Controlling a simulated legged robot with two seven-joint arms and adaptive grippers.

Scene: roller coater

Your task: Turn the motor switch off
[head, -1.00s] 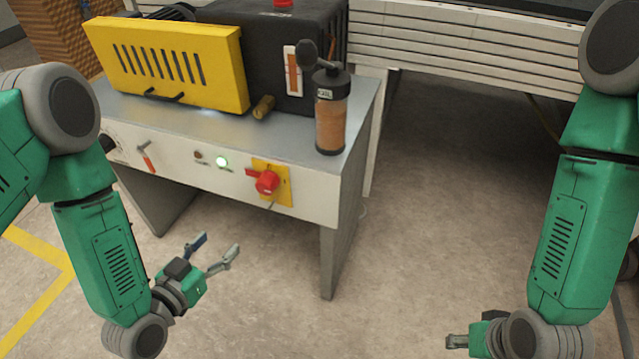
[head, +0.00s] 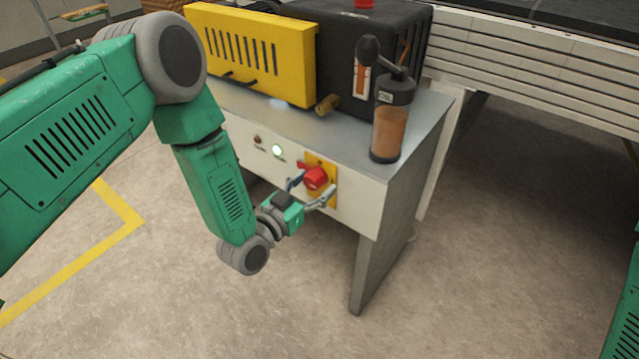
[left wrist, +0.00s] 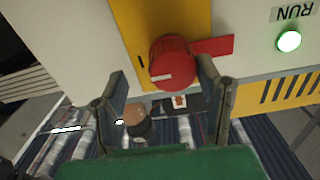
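The motor switch is a red rotary knob (head: 315,178) on a yellow plate (head: 331,194) on the front panel of the machine. In the left wrist view the red knob (left wrist: 171,62) has a white mark on its face, and a red tab sticks out beside it. My left gripper (head: 308,192) is open, with its fingers on either side of the knob. In the left wrist view the left gripper (left wrist: 165,98) shows one finger close to the knob and the other apart from it. Contact cannot be told. The right gripper is out of view.
A lit green lamp (head: 278,150) sits left of the switch; it reads RUN in the left wrist view (left wrist: 288,41). A bottle with brown contents (head: 388,133) stands on the table's right corner. A yellow guard (head: 262,55) and black housing (head: 345,50) sit behind. Floor in front is clear.

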